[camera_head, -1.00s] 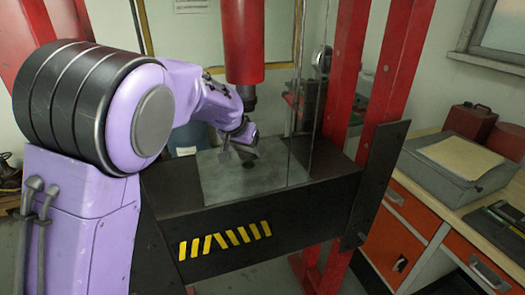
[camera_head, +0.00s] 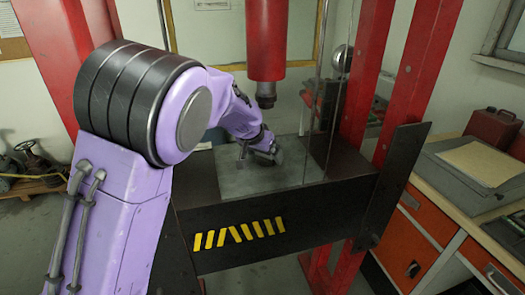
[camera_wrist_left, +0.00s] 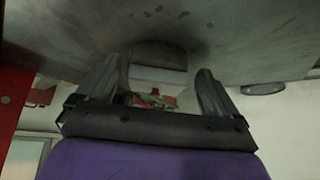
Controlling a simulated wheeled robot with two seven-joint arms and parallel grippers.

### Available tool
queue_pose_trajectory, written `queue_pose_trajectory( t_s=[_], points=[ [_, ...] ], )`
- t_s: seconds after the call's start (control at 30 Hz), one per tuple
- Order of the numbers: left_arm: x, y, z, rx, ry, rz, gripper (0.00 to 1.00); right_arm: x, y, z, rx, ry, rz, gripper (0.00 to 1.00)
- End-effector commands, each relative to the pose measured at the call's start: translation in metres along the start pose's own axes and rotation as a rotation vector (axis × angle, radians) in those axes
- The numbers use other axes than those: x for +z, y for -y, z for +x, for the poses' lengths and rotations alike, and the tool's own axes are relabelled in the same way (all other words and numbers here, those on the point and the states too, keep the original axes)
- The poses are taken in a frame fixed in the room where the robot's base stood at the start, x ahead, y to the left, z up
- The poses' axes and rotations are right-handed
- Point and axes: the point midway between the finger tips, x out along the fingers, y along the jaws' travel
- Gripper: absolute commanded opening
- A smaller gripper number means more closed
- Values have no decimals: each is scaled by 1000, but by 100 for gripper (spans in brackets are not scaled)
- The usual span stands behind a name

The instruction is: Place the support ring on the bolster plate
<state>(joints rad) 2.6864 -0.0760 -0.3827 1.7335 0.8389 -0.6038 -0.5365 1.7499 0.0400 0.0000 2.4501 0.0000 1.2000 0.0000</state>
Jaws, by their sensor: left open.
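The bolster plate (camera_head: 295,175) is the flat grey plate on top of the black press bed. My left gripper (camera_head: 260,157) is low over its back left part, pointing down, close to the surface. In the left wrist view the spotted grey plate (camera_wrist_left: 60,30) fills the top, and the open fingers of my left gripper (camera_wrist_left: 155,75) reach toward it. A grey block-like shape (camera_wrist_left: 160,73) with a dark patch behind shows between the fingers. I cannot tell if it is the support ring, or whether the fingers touch it. My right gripper is in neither view.
The red press ram (camera_head: 266,45) hangs just above and behind my left gripper. Red uprights (camera_head: 410,70) and a thin clear guard stand to the right. A bench (camera_head: 450,205) with orange drawers is at the right.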

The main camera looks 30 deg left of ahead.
Motion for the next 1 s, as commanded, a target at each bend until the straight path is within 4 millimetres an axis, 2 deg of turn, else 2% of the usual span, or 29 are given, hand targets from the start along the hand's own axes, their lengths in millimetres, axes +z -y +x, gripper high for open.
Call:
queue_pose_trajectory(
  t_s=[0.17, 0.33, 0.4, 0.5, 0.7, 1.0],
  points=[
    [0, 0, -25, -1, -6, 1, 94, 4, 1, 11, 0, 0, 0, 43],
    [1, 0, -72, -2, -8, 1, 94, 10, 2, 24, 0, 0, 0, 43],
    [-1, 0, -92, -4, -4, 1, 94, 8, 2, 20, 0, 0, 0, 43],
    [-1, 1, -110, -7, 3, 0, 94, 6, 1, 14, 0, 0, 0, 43],
    [0, 0, -121, -2, 0, 0, 94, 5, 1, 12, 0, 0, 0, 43],
    [-1, -2, -119, 4, -1, -9, 94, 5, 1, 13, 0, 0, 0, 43]
  ],
)
